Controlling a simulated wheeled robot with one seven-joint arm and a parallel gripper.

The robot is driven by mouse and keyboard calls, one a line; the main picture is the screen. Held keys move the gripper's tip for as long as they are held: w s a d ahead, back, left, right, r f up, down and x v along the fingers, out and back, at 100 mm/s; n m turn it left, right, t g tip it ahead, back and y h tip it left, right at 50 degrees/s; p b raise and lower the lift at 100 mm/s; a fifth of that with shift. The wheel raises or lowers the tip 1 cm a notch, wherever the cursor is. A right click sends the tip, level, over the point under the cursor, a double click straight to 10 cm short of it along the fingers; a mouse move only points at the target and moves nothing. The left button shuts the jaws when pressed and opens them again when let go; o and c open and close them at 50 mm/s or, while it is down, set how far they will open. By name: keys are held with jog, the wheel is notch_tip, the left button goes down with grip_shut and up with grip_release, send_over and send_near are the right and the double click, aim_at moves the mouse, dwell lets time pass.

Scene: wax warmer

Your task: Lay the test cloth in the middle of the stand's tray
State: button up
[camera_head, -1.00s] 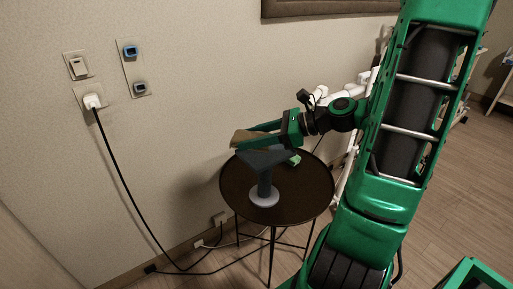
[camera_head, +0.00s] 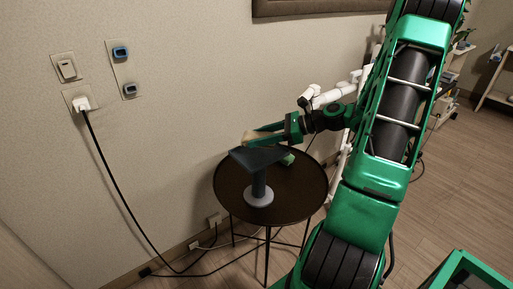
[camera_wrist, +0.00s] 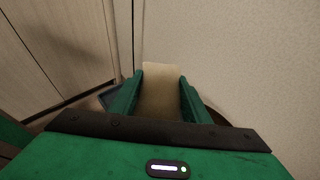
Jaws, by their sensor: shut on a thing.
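The test cloth (camera_head: 262,134) is a flat tan piece held by my gripper (camera_head: 270,136). In the wrist view the cloth (camera_wrist: 161,92) lies between my two green fingers and sticks out past their tips. My gripper is shut on it. The stand is a grey post on a pale round foot (camera_head: 259,198), with a dark blue-grey tray (camera_head: 258,158) on top. The cloth and gripper are above the tray's back part in the head view; I cannot tell whether they touch it. In the wrist view a dark edge of the tray (camera_wrist: 108,97) shows left of the fingers.
The stand is on a dark round table (camera_head: 302,196) near the wall. A small green object (camera_head: 288,160) lies on the table behind the stand. A black cord (camera_head: 112,180) hangs from a wall socket at the left. White pipes (camera_head: 340,95) are behind the gripper.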

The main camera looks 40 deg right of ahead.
aim_at(259, 153)
jog(key=shift+f, duration=1.95)
jog(key=o, duration=1)
jog(key=v, duration=1.2)
jog(key=shift+s, duration=0.1)
